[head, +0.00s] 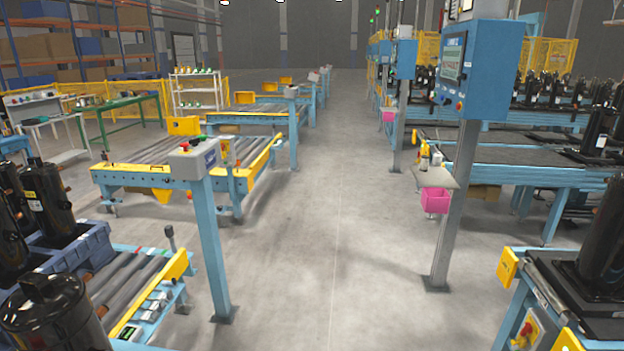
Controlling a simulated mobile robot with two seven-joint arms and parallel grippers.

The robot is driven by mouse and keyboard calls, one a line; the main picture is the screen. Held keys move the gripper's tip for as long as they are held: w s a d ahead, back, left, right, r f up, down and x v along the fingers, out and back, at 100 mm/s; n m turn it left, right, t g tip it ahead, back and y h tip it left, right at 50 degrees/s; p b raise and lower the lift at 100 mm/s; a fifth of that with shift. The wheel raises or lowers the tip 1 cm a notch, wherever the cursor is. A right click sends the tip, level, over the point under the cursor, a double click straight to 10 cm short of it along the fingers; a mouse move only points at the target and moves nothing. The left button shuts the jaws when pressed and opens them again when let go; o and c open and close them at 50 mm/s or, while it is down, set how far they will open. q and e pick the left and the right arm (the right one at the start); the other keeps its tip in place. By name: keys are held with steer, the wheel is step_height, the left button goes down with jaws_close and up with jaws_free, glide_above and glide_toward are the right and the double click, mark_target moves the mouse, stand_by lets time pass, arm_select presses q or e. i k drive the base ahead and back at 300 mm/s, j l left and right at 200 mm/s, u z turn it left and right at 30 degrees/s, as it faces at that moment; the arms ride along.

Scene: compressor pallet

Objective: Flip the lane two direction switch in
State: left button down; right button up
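A grey control box (192,164) with a red button and other small controls sits on top of a blue post (212,250), left of the aisle. It stands at the near end of a roller conveyor lane (158,150). A similar small box (291,92) tops a post farther back. I cannot tell which lane is lane two, and no direction switch is clear enough to read its position. Neither of my grippers shows in the head view.
A near roller conveyor (130,280) with a blue crate (75,248) and black compressors (50,318) is at lower left. A blue control panel (475,75) on a post and more conveyors line the right. The grey floor aisle (335,240) between is clear.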

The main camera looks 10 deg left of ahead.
mark_target(194, 142)
steer(key=i, duration=1.65)
steer(key=i+j+u, duration=0.15)
steer(key=i+u, duration=0.15)
steer(key=i, duration=0.45)
steer(key=i+u, duration=0.35)
steer(key=i, duration=0.35)
steer(key=i+j+u, duration=0.1)
steer(key=i+j, duration=0.4)
steer(key=i, duration=0.05)
